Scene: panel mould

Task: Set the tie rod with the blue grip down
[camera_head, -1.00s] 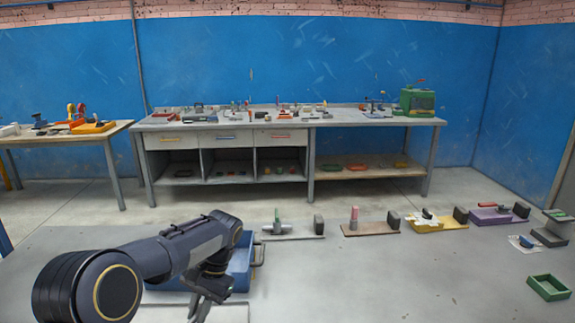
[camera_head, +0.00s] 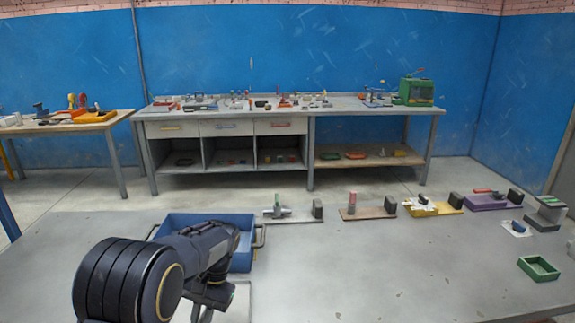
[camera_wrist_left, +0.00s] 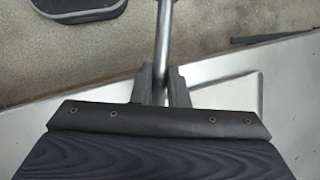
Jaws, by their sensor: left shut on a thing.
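My left gripper (camera_head: 203,308) is low in the head view, in front of the blue tray (camera_head: 244,254). In the left wrist view its two fingers (camera_wrist_left: 161,82) are shut on a plain grey metal rod (camera_wrist_left: 164,38), which runs up out of the top of that picture. No blue grip shows on the visible part of the rod, so I cannot tell whether it is the tie rod with the blue grip. The head view does not show the rod clearly behind my arm. My right gripper is not in view.
Several fixtures stand in a row: a grey plate (camera_head: 300,216), a brown plate (camera_head: 366,214), a yellow plate (camera_head: 434,209) and a purple plate (camera_head: 484,204). A green tray (camera_head: 539,267) lies at the right. The middle of the grey tabletop (camera_head: 400,270) is clear.

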